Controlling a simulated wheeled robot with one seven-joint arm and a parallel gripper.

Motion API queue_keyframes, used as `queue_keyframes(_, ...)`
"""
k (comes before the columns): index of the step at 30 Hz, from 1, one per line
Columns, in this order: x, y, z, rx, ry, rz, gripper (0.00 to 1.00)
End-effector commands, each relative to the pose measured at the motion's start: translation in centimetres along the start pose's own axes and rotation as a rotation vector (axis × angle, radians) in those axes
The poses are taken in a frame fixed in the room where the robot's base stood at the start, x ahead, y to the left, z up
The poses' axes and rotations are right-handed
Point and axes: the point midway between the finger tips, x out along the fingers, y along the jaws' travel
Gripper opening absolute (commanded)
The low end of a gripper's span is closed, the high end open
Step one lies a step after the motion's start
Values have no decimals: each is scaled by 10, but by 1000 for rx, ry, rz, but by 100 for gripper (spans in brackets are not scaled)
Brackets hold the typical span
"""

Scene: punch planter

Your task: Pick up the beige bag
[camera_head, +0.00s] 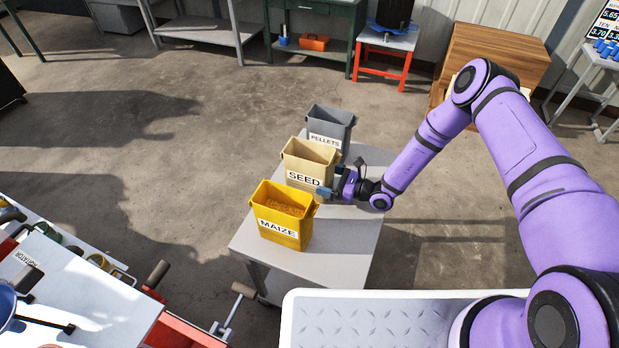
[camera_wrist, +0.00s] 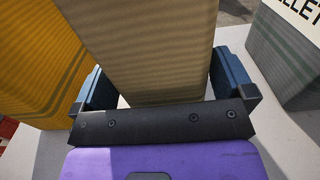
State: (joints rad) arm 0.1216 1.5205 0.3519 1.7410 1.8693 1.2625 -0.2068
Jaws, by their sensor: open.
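The beige bag (camera_head: 312,157), labelled SEED, stands upright on a small grey table (camera_head: 335,250), in the middle of a row of three containers. My gripper (camera_head: 333,181) is at its right side, low down, with open jaws. In the wrist view the beige bag (camera_wrist: 150,50) rises between the two blue fingers of my gripper (camera_wrist: 163,86), one on each side. The fingers are close to its sides; I cannot tell whether either touches. The far ends of the fingers are partly hidden.
A yellow MAIZE container (camera_head: 283,220), filled with grain, stands in front of the beige bag and close to the left finger in the wrist view (camera_wrist: 50,60). A grey PELLETS container (camera_head: 330,125) stands behind. The table's right part is bare.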

Motion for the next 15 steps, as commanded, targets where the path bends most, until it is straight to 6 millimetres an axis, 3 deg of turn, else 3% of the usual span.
queue_keyframes(6,26,1,0,-1,0,1,100)
queue_keyframes(12,27,0,0,0,0,0,100)
queue_keyframes(13,27,0,0,0,0,0,98)
queue_keyframes(15,27,0,0,0,0,0,82)
